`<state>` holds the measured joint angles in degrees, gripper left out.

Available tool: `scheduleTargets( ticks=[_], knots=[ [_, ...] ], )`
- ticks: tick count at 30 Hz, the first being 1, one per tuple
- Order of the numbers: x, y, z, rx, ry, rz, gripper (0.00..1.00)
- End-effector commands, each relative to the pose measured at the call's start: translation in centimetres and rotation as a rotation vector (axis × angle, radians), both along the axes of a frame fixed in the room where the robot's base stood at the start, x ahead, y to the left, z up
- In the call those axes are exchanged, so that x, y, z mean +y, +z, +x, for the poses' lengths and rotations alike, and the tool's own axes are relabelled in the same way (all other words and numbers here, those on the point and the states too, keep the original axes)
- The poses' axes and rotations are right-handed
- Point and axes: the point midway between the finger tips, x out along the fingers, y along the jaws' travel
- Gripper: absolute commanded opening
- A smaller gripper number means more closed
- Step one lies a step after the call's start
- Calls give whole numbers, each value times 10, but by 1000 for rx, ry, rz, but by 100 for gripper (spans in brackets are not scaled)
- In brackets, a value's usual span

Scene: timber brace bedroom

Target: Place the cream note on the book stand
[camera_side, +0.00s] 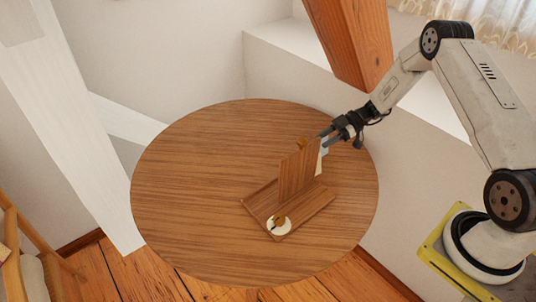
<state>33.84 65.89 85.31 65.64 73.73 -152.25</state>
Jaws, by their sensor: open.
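The wooden book stand (297,172) stands on the round table right of its middle, with a flat base and an upright, leaning panel. A cream sheet, which looks like the cream note (319,163), shows as a narrow strip at the right edge of the panel. Most of it is hidden behind the panel, and I cannot tell whether it touches the stand. My gripper (329,140) is open just above and behind the panel's upper right edge, close to the top of the strip. Small pale blue and orange-yellow patches also show near the fingers.
A round cream piece with a brown-gold part (279,224) lies at the front end of the stand's base. The left half of the round wooden table (190,185) is bare. A thick timber brace (352,40) rises behind the gripper, beside a white ledge.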

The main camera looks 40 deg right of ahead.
Motion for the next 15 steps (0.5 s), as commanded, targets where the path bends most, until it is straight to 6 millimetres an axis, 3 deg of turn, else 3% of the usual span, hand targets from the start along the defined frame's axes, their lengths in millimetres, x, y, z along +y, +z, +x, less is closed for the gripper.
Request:
scheduleTargets(
  ticks=[6, 15],
  knots=[
    [-26, 13, -9, -1, 0, 0, 42],
    [-37, 19, -14, 0, 0, 0, 42]
  ],
)
